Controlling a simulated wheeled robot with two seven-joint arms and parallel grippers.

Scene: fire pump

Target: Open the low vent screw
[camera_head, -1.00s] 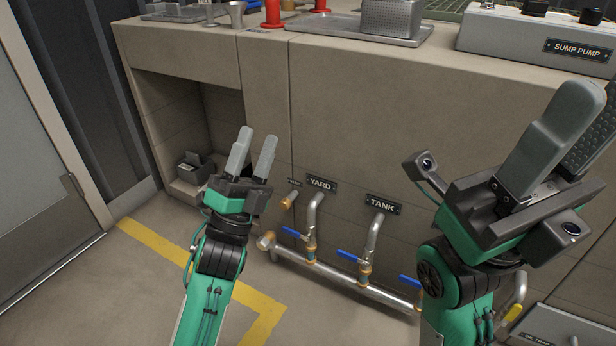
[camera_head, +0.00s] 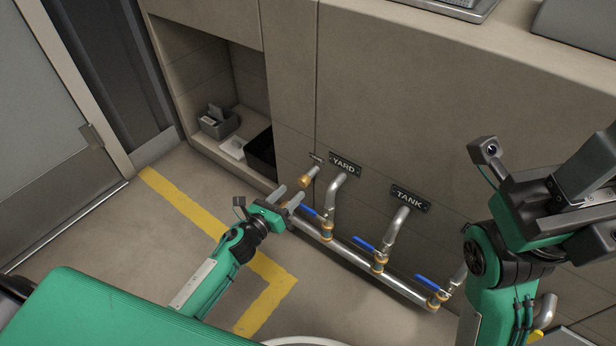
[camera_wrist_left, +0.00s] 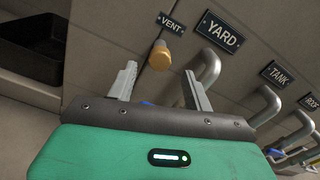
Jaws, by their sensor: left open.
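The vent screw (camera_head: 305,181) is a small brass knob on a short pipe, low on the cabinet front, left of the YARD pipe. In the left wrist view the vent screw (camera_wrist_left: 160,55) shows under a VENT label (camera_wrist_left: 171,24), ahead of and between the lines of my two fingers. My left gripper (camera_head: 290,199) is open and empty, just short of the knob and below it in the head view. I cannot tell the exact gap. My right gripper (camera_head: 590,175) is at the right edge, far from the screw, its fingertips partly cut off.
The YARD pipe (camera_head: 331,195) and TANK pipe (camera_head: 396,228) stand right of the screw. Blue-handled valves (camera_head: 365,244) sit on the low manifold pipe (camera_head: 345,252). A recess on the left holds a black bin (camera_head: 261,155) and a grey box (camera_head: 218,122). Yellow-marked floor is open.

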